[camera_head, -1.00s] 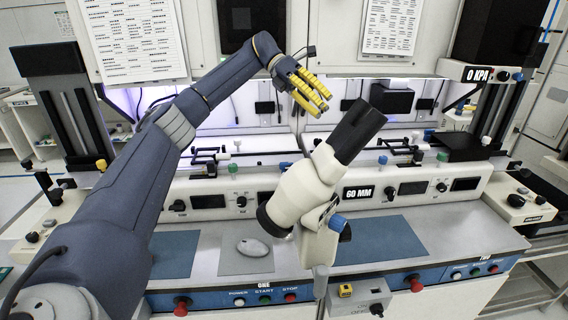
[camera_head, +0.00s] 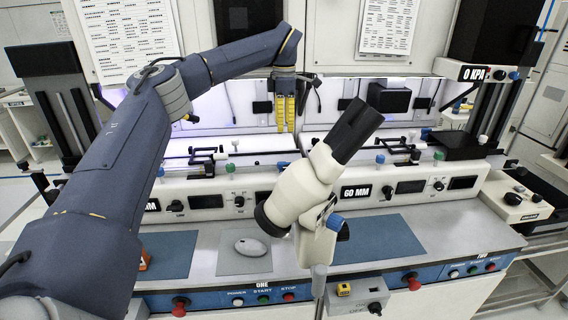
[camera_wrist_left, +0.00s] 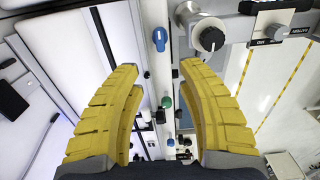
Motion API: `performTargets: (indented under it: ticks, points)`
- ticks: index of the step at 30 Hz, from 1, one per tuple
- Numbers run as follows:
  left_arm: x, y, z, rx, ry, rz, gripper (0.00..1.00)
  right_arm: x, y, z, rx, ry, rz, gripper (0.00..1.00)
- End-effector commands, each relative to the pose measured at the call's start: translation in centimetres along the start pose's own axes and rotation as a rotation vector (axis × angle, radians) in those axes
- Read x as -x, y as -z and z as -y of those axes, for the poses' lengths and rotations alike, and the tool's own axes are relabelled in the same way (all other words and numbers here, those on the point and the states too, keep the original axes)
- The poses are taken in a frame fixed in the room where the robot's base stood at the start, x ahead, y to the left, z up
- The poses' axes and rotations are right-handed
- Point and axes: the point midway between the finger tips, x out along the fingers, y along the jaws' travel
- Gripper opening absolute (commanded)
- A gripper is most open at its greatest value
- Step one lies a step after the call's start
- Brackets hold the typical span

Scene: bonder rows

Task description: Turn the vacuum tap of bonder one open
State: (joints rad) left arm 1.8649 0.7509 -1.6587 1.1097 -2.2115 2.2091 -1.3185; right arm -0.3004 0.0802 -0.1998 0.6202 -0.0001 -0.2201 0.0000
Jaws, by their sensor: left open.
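Bonder one is the left station, with the label ONE (camera_head: 263,285) on its blue front strip. My left gripper (camera_head: 286,128) hangs with its yellow fingers downward above the back of the benches, open and empty. In the left wrist view its two fingers (camera_wrist_left: 158,75) are spread apart. Between and beyond them is a blue knob with a pale pointer mark (camera_wrist_left: 160,39); a green knob (camera_wrist_left: 167,102) is lower down. I cannot tell for sure which knob is the vacuum tap of bonder one. No finger visibly touches a knob. My right gripper is not in view.
A white microscope (camera_head: 300,185) with black eyepieces stands in the middle front. Bonder two is to the right, with a 60 MM display (camera_head: 356,192). A 0 KPA display (camera_head: 474,73) is at upper right.

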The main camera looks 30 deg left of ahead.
Motion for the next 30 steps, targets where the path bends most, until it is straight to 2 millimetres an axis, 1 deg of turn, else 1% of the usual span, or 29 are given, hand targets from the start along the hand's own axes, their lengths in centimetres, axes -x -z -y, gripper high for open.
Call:
performTargets:
  ticks: [1, 6, 12, 18, 24, 30]
  points:
    - [-1.1, 0.1, 0.0, 0.0, 0.003, -0.002, 0.38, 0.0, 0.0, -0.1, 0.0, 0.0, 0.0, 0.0]
    - [-4.3, 0.0, 0.0, -0.001, 0.003, -0.001, 0.38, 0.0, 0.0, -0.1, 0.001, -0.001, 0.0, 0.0]
    - [-7.8, 0.0, 0.0, 0.0, 0.003, 0.0, 0.38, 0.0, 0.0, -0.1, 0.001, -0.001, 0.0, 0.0]
    - [-10.9, 0.0, 0.1, 0.0, 0.003, 0.0, 0.38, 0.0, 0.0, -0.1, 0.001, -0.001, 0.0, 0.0]
    - [-12.9, 0.0, 0.0, 0.001, 0.001, 0.001, 0.38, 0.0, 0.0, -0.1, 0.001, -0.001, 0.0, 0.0]
    - [-13.9, 0.0, 0.0, 0.001, 0.001, 0.001, 0.38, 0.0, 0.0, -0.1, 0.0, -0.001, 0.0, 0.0]
